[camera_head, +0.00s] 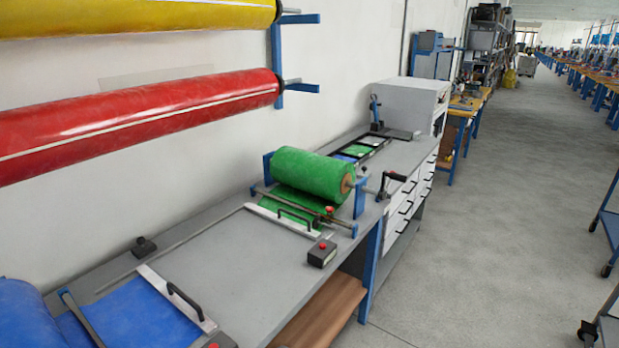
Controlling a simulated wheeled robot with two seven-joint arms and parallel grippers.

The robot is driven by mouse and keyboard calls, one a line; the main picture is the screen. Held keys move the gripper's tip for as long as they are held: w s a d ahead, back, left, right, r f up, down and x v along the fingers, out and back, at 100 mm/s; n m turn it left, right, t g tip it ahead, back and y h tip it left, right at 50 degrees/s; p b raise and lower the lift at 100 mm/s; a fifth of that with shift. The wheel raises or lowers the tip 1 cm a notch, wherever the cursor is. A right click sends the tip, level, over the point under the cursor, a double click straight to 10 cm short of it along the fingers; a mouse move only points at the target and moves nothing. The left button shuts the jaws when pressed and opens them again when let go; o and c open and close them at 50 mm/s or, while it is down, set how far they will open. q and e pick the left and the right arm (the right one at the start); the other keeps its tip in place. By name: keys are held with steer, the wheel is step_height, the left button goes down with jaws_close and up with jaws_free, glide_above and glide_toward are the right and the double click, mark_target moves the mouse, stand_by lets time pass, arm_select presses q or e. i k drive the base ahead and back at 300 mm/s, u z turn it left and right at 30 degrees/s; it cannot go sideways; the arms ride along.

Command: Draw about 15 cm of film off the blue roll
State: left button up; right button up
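The blue roll (22,320) is at the lower left corner of the head view, cut off by the picture's edge. A sheet of blue film (140,318) lies flat on the grey bench to its right. A dark bar (82,318) crosses the film next to the roll. The film's right end meets a pale metal bar (165,285) with a black handle (186,305). I cannot tell whether the bar clamps the film. Neither of my grippers is in view.
Red (140,118) and yellow (140,15) rolls hang on the wall.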

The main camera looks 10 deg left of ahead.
mark_target(183, 303)
steer(key=u, duration=1.65)
steer(key=k, duration=0.4)
steer(key=z, duration=0.55)
